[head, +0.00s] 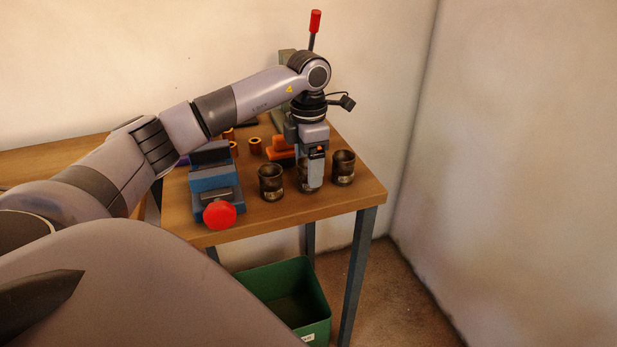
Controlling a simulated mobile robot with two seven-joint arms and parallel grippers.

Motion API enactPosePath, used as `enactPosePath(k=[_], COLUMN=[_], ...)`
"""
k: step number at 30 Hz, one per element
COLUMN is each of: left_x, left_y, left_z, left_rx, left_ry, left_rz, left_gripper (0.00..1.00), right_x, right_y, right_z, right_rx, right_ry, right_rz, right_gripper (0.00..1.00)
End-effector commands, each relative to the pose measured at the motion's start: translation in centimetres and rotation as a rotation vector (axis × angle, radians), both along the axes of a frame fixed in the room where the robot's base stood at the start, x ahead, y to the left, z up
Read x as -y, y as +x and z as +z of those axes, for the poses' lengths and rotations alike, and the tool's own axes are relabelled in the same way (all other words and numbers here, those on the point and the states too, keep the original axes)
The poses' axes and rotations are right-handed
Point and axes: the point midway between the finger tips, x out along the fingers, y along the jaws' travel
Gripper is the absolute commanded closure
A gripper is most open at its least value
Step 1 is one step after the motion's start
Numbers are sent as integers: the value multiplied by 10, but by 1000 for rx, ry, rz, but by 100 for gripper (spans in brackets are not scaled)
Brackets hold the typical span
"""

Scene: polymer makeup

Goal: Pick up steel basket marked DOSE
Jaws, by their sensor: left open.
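Three dark steel baskets stand in a row near the front edge of the wooden table: a left basket (271,184), a middle basket (302,179) and a right basket (343,169). Each seems to bear a small pale label, too small to read, so I cannot tell which is marked DOSE. My left gripper (313,186) points down at the middle basket and hides much of it. It is open, with its fingers at the basket's height. I cannot tell whether the fingers touch or straddle the basket. My right gripper is not in view.
A blue device with a red knob (219,214) stands left of the baskets. Copper-coloured rings (255,146) and an orange block (279,147) lie behind. A red-handled lever (315,22) rises at the back. A green bin (289,292) stands under the table (352,192). A wall is at right.

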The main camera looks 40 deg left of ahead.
Motion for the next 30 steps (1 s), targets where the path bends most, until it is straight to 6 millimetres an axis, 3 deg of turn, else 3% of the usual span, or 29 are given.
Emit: enactPosePath(k=[5,13,14,18,19,30], left_x=[0,0,0,0,0,0], left_y=[-1,0,0,0,0,0], left_z=[-22,-25,-25,-25,-25,-21], left_rx=[-1,1,1,1,1,2], left_ry=[0,0,0,0,0,-1], left_rz=[0,0,0,0,0,0], left_gripper=[24,24,30,76,80,80], right_x=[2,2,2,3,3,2], right_y=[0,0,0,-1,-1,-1], right_z=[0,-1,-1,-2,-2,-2], right_rx=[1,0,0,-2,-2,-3], right_ry=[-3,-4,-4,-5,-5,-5], right_rz=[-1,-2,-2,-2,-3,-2], right_gripper=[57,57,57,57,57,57])
